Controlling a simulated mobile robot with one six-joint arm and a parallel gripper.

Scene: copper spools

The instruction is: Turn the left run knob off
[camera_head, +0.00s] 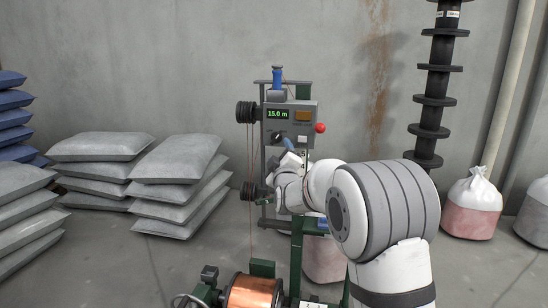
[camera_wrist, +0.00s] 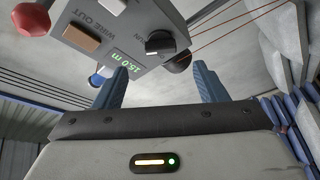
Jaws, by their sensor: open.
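The grey control box (camera_head: 302,112) stands on a frame in front of the wall. Its black run knob (camera_head: 277,137) is at the lower left of the face, under the green display reading 15.0 m (camera_head: 278,114). In the head view my gripper (camera_head: 289,147) is just right of and below the knob, partly hidden.
An orange-brown button (camera_wrist: 82,40) and a red knob (camera_wrist: 33,19) are also on the box. Copper wires run beside it from black rollers (camera_head: 246,112). A copper spool (camera_head: 254,292) sits low in front. Grey sacks (camera_head: 178,185) are stacked left.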

